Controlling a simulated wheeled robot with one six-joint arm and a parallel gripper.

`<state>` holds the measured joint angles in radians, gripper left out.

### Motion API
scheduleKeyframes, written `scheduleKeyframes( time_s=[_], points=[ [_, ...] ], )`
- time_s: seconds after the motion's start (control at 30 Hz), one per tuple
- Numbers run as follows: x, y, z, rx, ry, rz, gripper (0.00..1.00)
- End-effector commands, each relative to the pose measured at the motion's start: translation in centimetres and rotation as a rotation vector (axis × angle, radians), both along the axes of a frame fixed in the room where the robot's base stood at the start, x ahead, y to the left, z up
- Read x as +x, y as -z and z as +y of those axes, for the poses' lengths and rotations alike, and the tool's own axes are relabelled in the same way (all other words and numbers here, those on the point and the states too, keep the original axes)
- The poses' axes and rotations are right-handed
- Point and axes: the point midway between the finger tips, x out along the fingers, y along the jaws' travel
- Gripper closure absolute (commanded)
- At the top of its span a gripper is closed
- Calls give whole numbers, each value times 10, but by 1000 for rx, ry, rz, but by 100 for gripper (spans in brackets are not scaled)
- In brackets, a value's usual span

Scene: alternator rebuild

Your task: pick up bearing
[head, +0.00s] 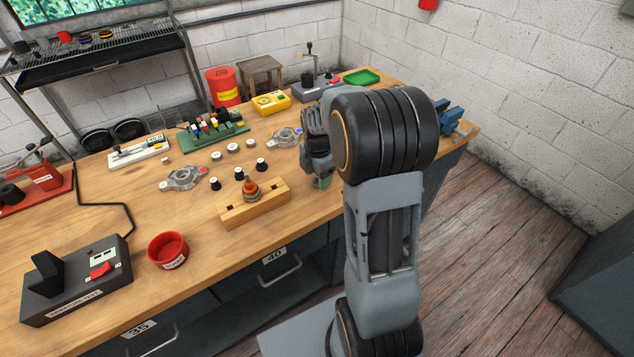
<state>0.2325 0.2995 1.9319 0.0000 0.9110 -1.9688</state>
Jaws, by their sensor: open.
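Small round parts that may be bearings lie on the workbench in the head view. One row is pale and ring-like, including a pale ring (232,148). Another row is dark with light tops, including a dark round part (239,173). I cannot tell which of them is the bearing. My gripper (322,182) is low over the bench near its front edge, to the right of these parts and of the wooden block. It is open; its fingers are small and partly hidden by my arm. A greenish patch shows at its tip, too small to identify.
A wooden block (236,212) holds an upright copper-coloured part (251,188). Metal housings (184,179) lie around the parts. A green rack (210,138) stands behind. A red bowl (168,251) and black tester (75,283) stand front left. Bare bench lies left of the block.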

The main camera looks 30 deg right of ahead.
Motion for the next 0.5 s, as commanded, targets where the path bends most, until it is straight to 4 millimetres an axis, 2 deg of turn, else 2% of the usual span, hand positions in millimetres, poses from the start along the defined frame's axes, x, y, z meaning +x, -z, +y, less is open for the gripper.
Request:
scheduleKeyframes(
  time_s=[0.17,0.43,0.5],
  points=[
    [0,16,0,0,0,0,37],
    [0,18,0,0,0,-1,37],
    [0,18,0,0,0,-1,42]
  ],
)
